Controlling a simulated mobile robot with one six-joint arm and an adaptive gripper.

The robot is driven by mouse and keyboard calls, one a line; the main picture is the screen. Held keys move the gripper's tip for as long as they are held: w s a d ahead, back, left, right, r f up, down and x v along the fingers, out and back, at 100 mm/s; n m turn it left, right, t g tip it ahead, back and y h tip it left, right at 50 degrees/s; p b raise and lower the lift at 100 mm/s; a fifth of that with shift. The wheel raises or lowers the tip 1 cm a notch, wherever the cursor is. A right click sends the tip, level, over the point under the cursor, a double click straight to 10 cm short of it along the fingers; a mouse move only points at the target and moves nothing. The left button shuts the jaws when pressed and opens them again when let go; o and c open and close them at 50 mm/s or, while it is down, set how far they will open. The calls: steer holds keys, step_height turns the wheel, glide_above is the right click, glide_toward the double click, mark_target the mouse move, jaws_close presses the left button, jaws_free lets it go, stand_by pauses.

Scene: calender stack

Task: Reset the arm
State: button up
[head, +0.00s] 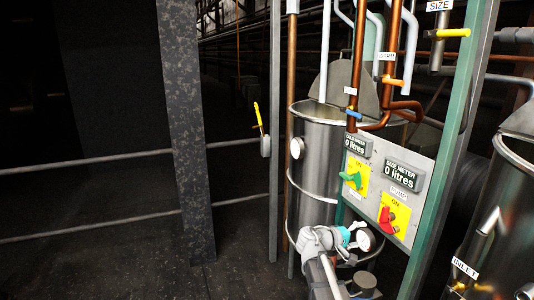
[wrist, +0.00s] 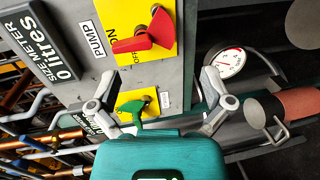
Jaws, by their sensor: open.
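My gripper (wrist: 160,85) is open in the wrist view, its two grey fingers spread wide with nothing held between them. Its teal body fills the bottom of that view. A green lever (wrist: 134,106) on a yellow plate shows between the fingers, partly hidden by the body. A red lever (wrist: 148,36) on a yellow plate labelled PUMP lies beyond the fingertips. In the head view my arm (head: 318,250) reaches up from the bottom, below the control panel (head: 372,197). The red lever (head: 389,219) is just above and right of my gripper. I cannot tell whether anything touches.
A steel tank (head: 314,190) stands behind the panel, another tank (head: 500,215) at the right. A green post (head: 450,150) and copper pipes (head: 389,50) crowd the area. The floor (head: 120,265) at left looks clear beyond a pillar (head: 185,130).

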steer(key=s+a+f+m+g+y, duration=0.2)
steer(key=s+a+f+g+y, duration=0.15)
steer(key=s+f+y, duration=0.6)
steer(key=s+a+f+y, duration=0.3)
steer(key=s+a, duration=0.1)
steer(key=a, duration=0.1)
steer(key=s+a+f+m+g+y, duration=0.1)
steer(key=s+a+f+y, duration=0.2)
steer(key=s+a, duration=0.1)
steer(key=shift+a, duration=0.9)
steer(key=shift+s+f+g, duration=0.1)
steer(key=shift+g, duration=0.15)
